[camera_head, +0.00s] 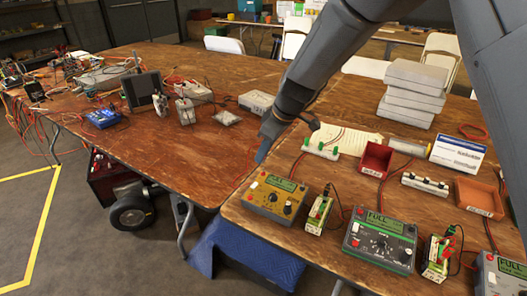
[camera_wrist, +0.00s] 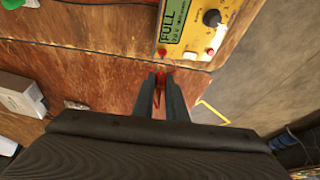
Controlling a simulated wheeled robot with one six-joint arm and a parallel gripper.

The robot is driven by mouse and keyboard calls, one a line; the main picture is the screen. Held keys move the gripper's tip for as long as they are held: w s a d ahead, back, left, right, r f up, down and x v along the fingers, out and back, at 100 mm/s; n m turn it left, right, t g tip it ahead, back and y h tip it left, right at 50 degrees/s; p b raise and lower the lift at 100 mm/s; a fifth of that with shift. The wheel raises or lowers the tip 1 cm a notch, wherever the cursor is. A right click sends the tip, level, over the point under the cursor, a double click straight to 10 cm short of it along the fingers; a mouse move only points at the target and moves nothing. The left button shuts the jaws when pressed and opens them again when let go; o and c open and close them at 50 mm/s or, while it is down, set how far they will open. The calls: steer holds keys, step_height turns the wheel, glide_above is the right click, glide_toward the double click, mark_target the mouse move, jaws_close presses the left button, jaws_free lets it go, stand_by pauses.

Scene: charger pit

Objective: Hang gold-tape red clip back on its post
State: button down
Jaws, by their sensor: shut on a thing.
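My gripper (camera_wrist: 160,90) is shut on a small red clip (camera_wrist: 158,97), mostly hidden between the fingers in the wrist view. No gold tape shows on it. In the head view my gripper (camera_head: 262,153) is low over the table, just behind the yellow charger (camera_head: 274,197); the clip is not distinguishable there. In the wrist view the yellow charger (camera_wrist: 193,28) lies just beyond the fingertips, with a lit FULL display, a dark knob and small red spots on its near edge. A white strip with green posts (camera_head: 321,149) stands to the right of my gripper. I cannot tell which post belongs to the clip.
A green-faced charger (camera_head: 380,240) and small boards with red and black leads (camera_head: 318,214) line the front edge. A red bin (camera_head: 375,159), a strip with dark-topped posts (camera_head: 424,185) and an orange-brown tray (camera_head: 479,196) are farther right. Bare wood (camera_head: 225,160) lies to my gripper's left.

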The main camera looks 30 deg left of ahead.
steer(key=shift+f+b, duration=1.25)
steer(key=shift+f, duration=0.35)
steer(key=shift+f+b, duration=0.2)
steer(key=shift+b, duration=0.7)
stand_by(0.9)
stand_by(0.4)
steer(key=c, duration=1.7)
jaws_free()
steer(key=shift+o, duration=1.1)
